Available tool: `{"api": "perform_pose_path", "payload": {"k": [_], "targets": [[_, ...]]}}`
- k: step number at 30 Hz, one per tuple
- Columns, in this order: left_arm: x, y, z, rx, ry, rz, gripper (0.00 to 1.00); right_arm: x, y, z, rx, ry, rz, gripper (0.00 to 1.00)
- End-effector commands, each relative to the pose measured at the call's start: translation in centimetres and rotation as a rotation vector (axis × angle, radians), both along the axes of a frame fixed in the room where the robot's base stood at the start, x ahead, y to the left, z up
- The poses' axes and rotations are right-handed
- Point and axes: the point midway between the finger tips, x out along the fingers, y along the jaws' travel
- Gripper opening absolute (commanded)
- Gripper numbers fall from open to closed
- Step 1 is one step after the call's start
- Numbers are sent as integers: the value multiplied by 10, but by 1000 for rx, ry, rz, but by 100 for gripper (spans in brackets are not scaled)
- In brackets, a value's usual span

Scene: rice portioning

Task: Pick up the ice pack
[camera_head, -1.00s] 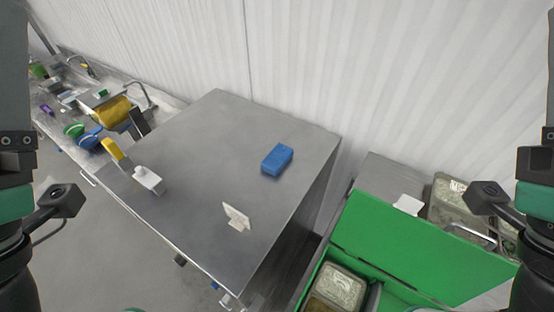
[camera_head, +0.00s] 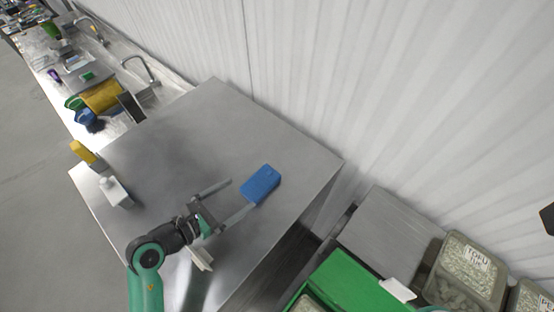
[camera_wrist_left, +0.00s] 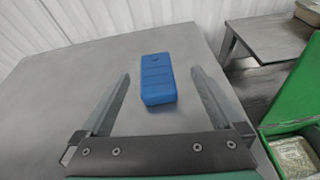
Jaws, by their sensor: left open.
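The ice pack (camera_head: 261,184) is a blue block lying flat on the steel table (camera_head: 150,150), near its right side. My left gripper (camera_head: 240,199) is open just short of it, with its two fingers pointing towards it. In the left wrist view, the ice pack (camera_wrist_left: 157,80) lies between the two spread fingers (camera_wrist_left: 160,88), with a gap to each finger. My right gripper does not show clearly; only a dark piece is at the right edge of the head view.
A white card stand (camera_head: 201,258) is beside my left wrist. A white bottle (camera_head: 115,191) and a yellow object (camera_head: 84,153) stand at the table's left. A green box (camera_head: 350,283) and rice containers (camera_head: 466,268) are at the lower right. A corrugated wall rises behind.

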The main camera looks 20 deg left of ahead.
Motion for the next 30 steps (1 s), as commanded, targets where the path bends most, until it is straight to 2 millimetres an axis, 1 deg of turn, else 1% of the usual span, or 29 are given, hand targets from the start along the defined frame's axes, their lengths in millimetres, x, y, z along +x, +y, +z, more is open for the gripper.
{"api": "perform_pose_path", "payload": {"k": [1, 3, 5, 8, 11, 15, 18, 25, 26, 30], "targets": [[-13, 8, -15, -19, 43, 27, 100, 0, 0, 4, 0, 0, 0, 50], [-21, 15, -24, -30, 65, 52, 100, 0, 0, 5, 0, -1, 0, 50], [-21, 19, -23, -32, 64, 61, 100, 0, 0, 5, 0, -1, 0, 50], [-17, 17, -24, -32, 61, 60, 100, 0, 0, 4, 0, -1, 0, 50], [-6, 11, -28, -33, 61, 57, 100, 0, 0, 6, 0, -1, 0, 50], [18, 0, -38, -32, 60, 55, 100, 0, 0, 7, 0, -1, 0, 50], [30, -5, -44, -33, 60, 57, 100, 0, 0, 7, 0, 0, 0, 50], [38, -8, -46, -33, 57, 59, 100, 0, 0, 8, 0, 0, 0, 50], [41, -9, -47, -33, 57, 58, 100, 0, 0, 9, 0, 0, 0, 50], [62, -18, -53, -33, 59, 56, 100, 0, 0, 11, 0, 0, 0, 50]]}}
